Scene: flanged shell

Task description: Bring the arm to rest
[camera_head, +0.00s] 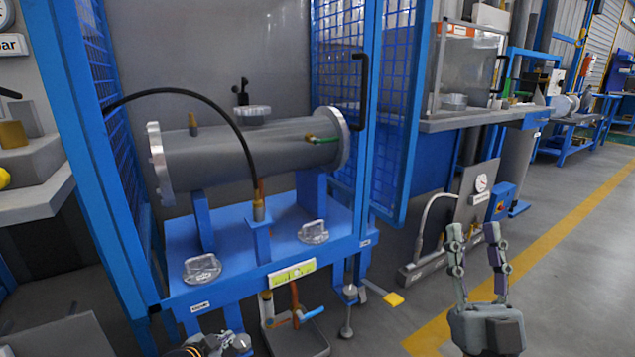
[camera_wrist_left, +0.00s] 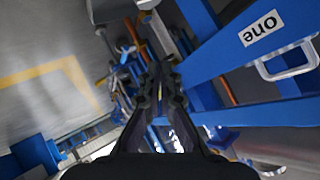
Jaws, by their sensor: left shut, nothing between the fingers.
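The grey flanged shell (camera_head: 235,157) lies level on blue supports inside the blue caged stand. My left gripper (camera_head: 238,343) shows only in part at the bottom edge of the head view, low in front of the stand. In the left wrist view my left gripper (camera_wrist_left: 162,75) is shut, with nothing between its fingertips. The stand's blue frame with its "one" label (camera_wrist_left: 262,27) fills the right of that view. My right gripper (camera_head: 474,232) points up at the lower right of the head view, its fingers apart and empty.
A black hose (camera_head: 205,97) arches in front of the shell. Metal handles (camera_head: 202,268) sit along the stand's front. Open grey floor (camera_head: 590,270) with a yellow line lies to the right.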

